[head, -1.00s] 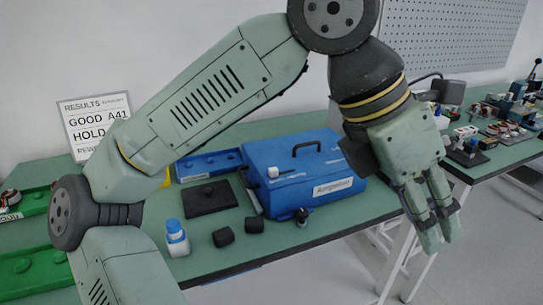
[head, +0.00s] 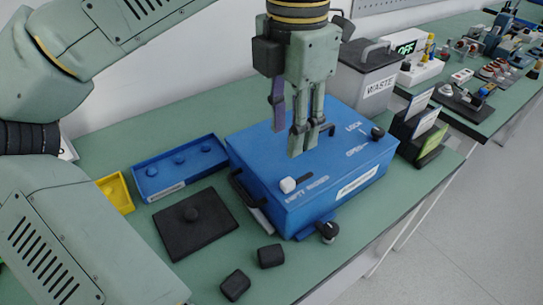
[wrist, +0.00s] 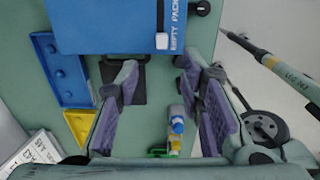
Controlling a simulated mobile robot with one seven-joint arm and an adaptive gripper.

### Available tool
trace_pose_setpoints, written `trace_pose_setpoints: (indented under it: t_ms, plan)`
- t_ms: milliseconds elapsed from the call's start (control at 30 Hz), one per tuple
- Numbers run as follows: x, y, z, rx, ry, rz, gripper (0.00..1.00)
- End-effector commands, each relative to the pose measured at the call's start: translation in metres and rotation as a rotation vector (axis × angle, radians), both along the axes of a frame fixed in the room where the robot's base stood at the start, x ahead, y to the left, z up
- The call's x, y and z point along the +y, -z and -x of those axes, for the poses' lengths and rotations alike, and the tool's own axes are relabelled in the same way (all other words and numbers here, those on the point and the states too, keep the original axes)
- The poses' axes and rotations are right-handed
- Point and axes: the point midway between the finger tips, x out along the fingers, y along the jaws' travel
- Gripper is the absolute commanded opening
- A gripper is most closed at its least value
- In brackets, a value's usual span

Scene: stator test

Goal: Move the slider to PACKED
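The slider (head: 288,185) is a small white knob on top of a blue box (head: 375,160), at the left, EMPTY end of a dark slot whose label reads EMPTY PACKED. In the wrist view the slider (wrist: 162,41) shows near the box edge, with the slot running up from it. My gripper (head: 304,146) points down over the box, behind the slider in the head view and apart from it. In the wrist view my gripper (wrist: 160,82) has its two purple-padded fingers wide apart with nothing between them.
The box also carries a LOCK/OPEN knob (head: 377,133) and a dark handle. A blue tray (head: 180,190), yellow tray (head: 117,190), dark plate (head: 170,237) and two black blocks (head: 271,256) lie to its left and front. A WASTE bin (head: 350,75) and card rack (head: 405,132) stand right.

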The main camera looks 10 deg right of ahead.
Motion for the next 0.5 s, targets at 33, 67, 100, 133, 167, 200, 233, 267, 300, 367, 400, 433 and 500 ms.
trace_pose_setpoints:
  t_ms: [33, 67, 100, 133, 167, 200, 233, 267, 300, 367, 400, 433, 500]
  plan:
    - [0.0, 0.003, 0.0, 0.001, 0.001, -0.001, 0.35]
    - [0.0, 0.005, 0.0, 0.002, 0.001, -0.001, 0.35]
    - [0.001, 0.009, 0.0, 0.003, 0.0, -0.001, 0.35]
    - [0.001, 0.013, 0.0, 0.003, 0.0, -0.002, 0.35]
    - [0.001, 0.017, 0.0, 0.003, 0.001, -0.001, 0.35]
    - [0.001, 0.024, 0.0, 0.002, 0.001, 0.0, 0.35]
    - [0.001, 0.029, 0.001, 0.004, 0.002, -0.001, 0.35]
    - [0.001, 0.035, 0.001, 0.004, 0.001, -0.002, 0.35]
    - [0.001, 0.043, 0.0, 0.003, 0.001, 0.0, 0.35]
    - [0.001, 0.055, 0.001, 0.004, 0.003, 0.0, 0.35]
    - [0.001, 0.062, 0.001, 0.003, 0.002, 0.0, 0.35]
    - [0.001, 0.068, 0.001, 0.004, 0.002, 0.001, 0.35]
    - [0.001, 0.079, 0.001, 0.003, 0.002, 0.0, 0.35]
